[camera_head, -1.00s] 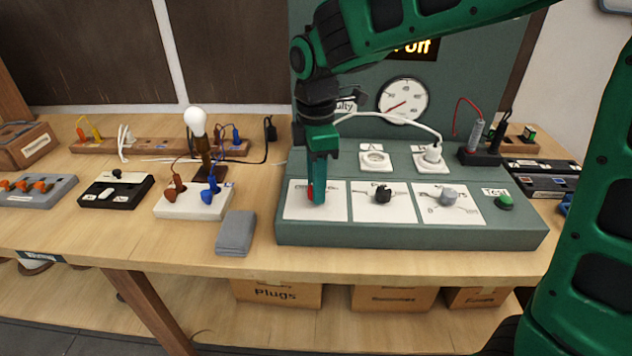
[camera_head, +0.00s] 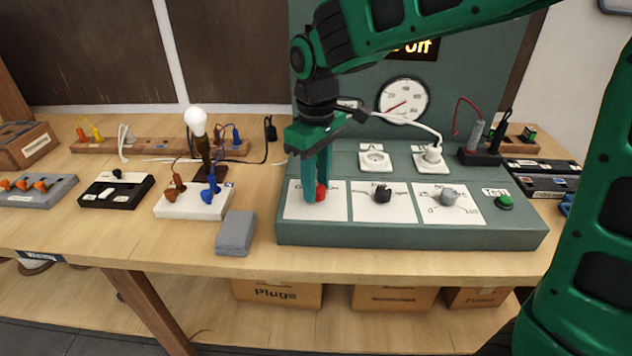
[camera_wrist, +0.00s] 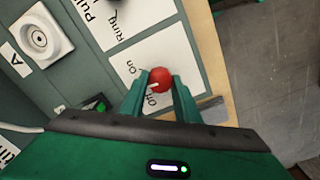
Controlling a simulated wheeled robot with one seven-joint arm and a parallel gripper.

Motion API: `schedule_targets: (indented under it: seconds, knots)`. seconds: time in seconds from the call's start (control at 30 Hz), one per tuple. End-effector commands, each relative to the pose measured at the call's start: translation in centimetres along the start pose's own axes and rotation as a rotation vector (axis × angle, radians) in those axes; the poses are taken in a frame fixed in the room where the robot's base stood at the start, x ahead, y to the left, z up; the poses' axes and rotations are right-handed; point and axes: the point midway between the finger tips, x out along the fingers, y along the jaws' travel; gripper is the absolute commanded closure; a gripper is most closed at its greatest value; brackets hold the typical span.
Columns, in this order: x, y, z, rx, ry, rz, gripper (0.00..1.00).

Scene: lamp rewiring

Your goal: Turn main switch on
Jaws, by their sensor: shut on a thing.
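The main switch is a round red knob (camera_head: 320,193) on the leftmost white plate (camera_head: 336,211) of the green-grey panel. It also shows in the wrist view (camera_wrist: 161,76), with a white pointer mark and the words "On" and "Off" printed beside it. My gripper (camera_head: 316,197) points down over this plate, its two green fingers shut on the red knob, one on each side. In the wrist view my gripper (camera_wrist: 160,84) has the knob between its fingertips. The knob's pointer lies near the "Off" word.
To the right on the panel are a black knob (camera_head: 382,195), a grey knob (camera_head: 449,197) and a green test button (camera_head: 504,202). A grey block (camera_head: 236,233) and a lamp with a bulb (camera_head: 196,122) stand to the left. Cables and sockets lie behind.

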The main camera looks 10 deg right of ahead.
Motion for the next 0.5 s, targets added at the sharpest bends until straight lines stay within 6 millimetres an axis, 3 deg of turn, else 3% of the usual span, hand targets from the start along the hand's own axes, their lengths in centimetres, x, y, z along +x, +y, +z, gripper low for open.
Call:
schedule_targets:
  seconds: [0.5]
  knots:
    - [-0.26, 0.38, -0.28, 0.459, 0.012, 0.003, 0.93]
